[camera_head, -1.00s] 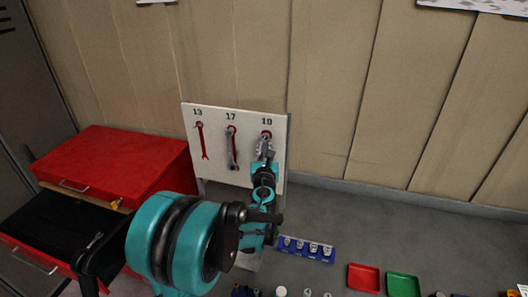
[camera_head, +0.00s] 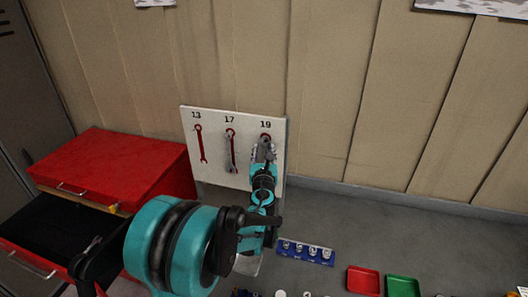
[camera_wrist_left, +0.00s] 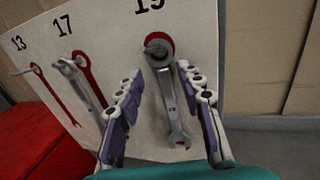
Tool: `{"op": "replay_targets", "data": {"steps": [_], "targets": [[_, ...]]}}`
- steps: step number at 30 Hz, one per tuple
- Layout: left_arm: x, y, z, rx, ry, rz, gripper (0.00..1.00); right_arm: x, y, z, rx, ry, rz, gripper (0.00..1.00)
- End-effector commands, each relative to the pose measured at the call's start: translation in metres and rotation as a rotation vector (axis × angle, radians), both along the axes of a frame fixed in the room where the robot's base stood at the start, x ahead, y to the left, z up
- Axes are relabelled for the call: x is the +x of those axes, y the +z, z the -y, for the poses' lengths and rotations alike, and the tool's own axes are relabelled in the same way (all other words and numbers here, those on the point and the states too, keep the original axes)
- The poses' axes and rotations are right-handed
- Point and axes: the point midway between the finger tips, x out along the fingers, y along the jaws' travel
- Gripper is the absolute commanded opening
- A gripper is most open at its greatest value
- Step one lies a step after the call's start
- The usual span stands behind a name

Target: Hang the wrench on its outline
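The white board (camera_head: 215,168) carries red wrench outlines under 13, 17 and 19. A grey wrench (camera_wrist_left: 173,98) hangs under 19 in the left wrist view, its ring end at the peg and its open jaw pointing down. It covers most of the red outline (camera_wrist_left: 158,40) there. My left gripper (camera_wrist_left: 160,75) is open, with one finger on each side of this wrench and gaps showing. In the head view the left gripper (camera_head: 263,152) is in front of the 19 place and hides much of the wrench. My right gripper is not in view.
A red tool chest (camera_head: 115,165) with an open drawer stands left. A blue socket rail (camera_head: 305,251), red tray (camera_head: 363,280) and green tray (camera_head: 402,286) lie at lower right.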

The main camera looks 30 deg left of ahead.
Motion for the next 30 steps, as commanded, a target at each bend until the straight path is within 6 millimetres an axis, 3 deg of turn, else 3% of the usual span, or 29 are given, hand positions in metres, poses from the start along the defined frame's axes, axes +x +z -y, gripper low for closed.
{"op": "replay_targets", "data": {"steps": [7, 21, 30], "targets": [[-0.012, 0.000, 0.007, 0.000, -0.001, 0.000, 0.37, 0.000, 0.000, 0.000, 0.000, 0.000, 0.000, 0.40], [-0.093, 0.000, 0.052, 0.000, -0.001, 0.000, 0.37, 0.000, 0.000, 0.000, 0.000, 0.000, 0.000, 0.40], [-0.106, 0.000, 0.058, -0.001, 0.000, 0.000, 0.37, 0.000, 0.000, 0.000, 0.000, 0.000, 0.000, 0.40]]}}
